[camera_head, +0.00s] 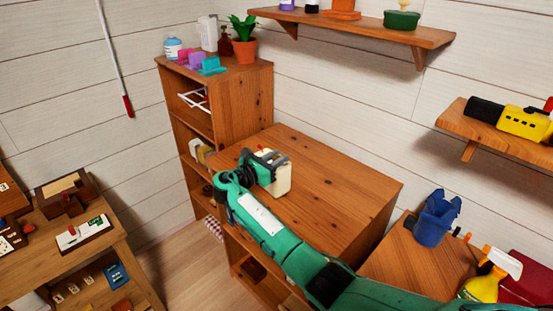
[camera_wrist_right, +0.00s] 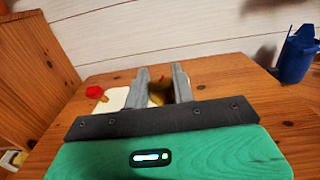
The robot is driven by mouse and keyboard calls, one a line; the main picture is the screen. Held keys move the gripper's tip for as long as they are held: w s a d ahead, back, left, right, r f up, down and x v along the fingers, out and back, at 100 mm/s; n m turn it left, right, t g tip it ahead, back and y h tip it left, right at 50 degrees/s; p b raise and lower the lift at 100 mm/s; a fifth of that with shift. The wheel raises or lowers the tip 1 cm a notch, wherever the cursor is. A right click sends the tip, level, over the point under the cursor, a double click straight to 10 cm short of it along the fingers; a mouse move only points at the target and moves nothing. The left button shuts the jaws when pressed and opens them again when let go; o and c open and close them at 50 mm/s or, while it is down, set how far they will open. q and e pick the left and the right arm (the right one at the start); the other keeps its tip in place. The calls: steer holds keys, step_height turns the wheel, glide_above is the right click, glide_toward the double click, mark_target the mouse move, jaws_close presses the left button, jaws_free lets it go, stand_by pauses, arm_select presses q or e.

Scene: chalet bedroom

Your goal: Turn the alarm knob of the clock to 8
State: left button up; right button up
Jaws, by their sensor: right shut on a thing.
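The clock (camera_head: 279,181) is a cream, box-shaped body standing on the wooden cabinet top. In the wrist view part of its cream body (camera_wrist_right: 114,101) shows, with a red knob (camera_wrist_right: 95,91) at its left. My right gripper (camera_head: 266,158) is at the clock, its grey fingers covering the upper part of it. The clock's dial and the knob's setting are hidden. My left gripper is not in view.
The cabinet top (camera_head: 345,190) is clear right of the clock. A taller shelf unit (camera_head: 245,97) with a potted plant (camera_head: 243,48) stands behind left. A blue container (camera_head: 433,220) and a yellow spray bottle (camera_head: 484,281) stand at the right, near my right arm.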

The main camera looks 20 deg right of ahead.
steer(key=shift+m+g, duration=0.3)
steer(key=shift+g, duration=0.1)
steer(key=o, duration=1)
steer(key=shift+c, duration=0.2)
steer(key=b+v, duration=0.3)
steer(key=v, duration=1)
steer(key=shift+a+f, duration=0.15)
steer(key=shift+a, duration=0.25)
